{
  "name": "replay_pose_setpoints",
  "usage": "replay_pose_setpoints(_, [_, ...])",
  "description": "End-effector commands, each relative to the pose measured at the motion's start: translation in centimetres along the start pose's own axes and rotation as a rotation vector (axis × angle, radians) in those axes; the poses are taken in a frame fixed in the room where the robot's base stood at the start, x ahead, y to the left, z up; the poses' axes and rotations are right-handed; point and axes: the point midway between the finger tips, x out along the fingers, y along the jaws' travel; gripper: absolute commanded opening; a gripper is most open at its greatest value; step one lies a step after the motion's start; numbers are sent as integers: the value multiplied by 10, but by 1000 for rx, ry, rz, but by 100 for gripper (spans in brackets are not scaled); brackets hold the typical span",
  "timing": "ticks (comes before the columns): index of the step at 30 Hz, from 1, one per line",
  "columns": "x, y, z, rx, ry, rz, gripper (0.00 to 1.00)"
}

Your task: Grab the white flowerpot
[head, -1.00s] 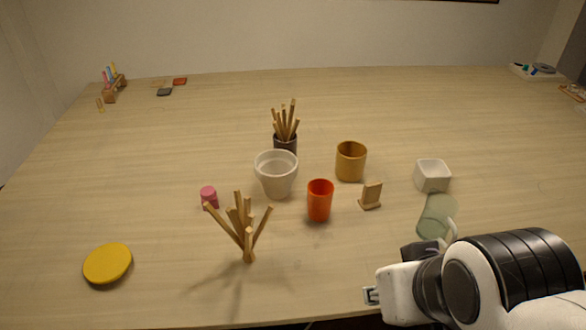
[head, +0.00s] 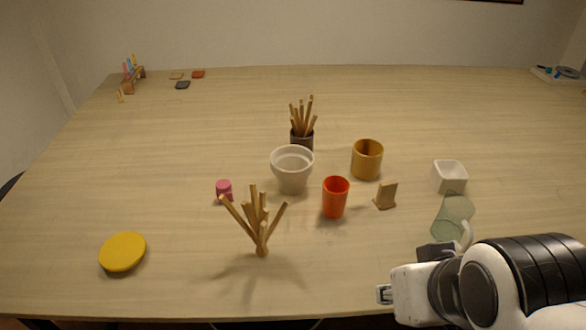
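The white flowerpot (head: 292,172) stands upright near the middle of the table, with its open rim up. It looks empty as far as I can see inside. A dark cup with wooden sticks stands just behind it, and a red-orange cup stands in front and to its right. My gripper (head: 384,294) is at the table's front edge, low and right of the pot, well apart from it. Only a small part of the fingertips shows, so I cannot tell whether it is open or shut.
Around the pot stand the stick cup (head: 302,140), red-orange cup (head: 335,198), tan cup (head: 367,160), pink cylinder (head: 224,190) and branching wooden stand (head: 260,228). A wooden holder (head: 385,196), white square bowl (head: 449,177) and greenish glass mug (head: 452,218) are right. A yellow disc (head: 123,252) lies front left.

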Motion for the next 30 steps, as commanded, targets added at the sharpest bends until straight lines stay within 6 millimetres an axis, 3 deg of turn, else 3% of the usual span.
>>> replay_pose_setpoints(6, [0,0,0,0,0,0,24])
replay_pose_setpoints(15, [0,0,0,0,0,0,99])
replay_pose_setpoints(30, [2,3,-7,0,11,10,99])
